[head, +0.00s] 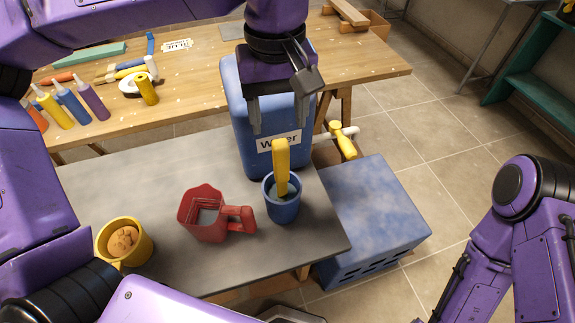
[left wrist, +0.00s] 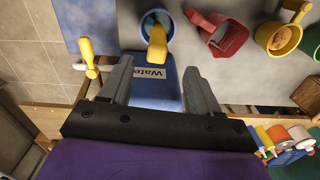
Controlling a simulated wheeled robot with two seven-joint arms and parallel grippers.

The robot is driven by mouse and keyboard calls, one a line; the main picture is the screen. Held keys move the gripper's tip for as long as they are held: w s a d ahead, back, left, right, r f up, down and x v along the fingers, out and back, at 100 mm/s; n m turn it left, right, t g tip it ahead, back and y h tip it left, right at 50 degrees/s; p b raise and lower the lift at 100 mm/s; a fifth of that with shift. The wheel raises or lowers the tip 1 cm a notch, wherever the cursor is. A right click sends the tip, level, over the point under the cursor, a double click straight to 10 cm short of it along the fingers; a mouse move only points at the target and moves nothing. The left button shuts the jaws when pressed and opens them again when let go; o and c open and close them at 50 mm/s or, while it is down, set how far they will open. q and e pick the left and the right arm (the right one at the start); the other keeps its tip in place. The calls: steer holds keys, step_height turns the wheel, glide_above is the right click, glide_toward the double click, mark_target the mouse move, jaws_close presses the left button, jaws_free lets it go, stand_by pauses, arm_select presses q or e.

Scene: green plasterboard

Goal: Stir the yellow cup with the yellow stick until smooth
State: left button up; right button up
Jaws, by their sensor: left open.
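The yellow cup (head: 146,243) stands on the grey table at the lower left, with lumpy brown matter in it; it also shows in the left wrist view (left wrist: 268,33). The yellow stick (head: 281,165) stands in a blue cup (head: 283,210) near the table's right side, its lower end hidden inside; it also shows in the left wrist view (left wrist: 157,47). My left gripper (head: 279,126) is open and empty, fingers pointing down, above and behind the stick. In the left wrist view, the stick lies just beyond the gap between its fingertips (left wrist: 157,66). My right gripper is out of view.
A red square jug (head: 205,222) stands between the two cups. A blue container labelled Water (head: 241,105), with a yellow-handled tap (head: 343,142), stands behind the blue cup. A blue box (head: 375,205) is at the right. A wooden workbench (head: 205,85) with bottles is behind.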

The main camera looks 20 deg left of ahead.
mark_target(281, 155)
arm_select(q)
step_height(281, 155, down, 6)
steer(key=shift+w+a, duration=0.15)
steer(key=f, duration=0.5)
steer(key=shift+w, duration=0.3)
jaws_close()
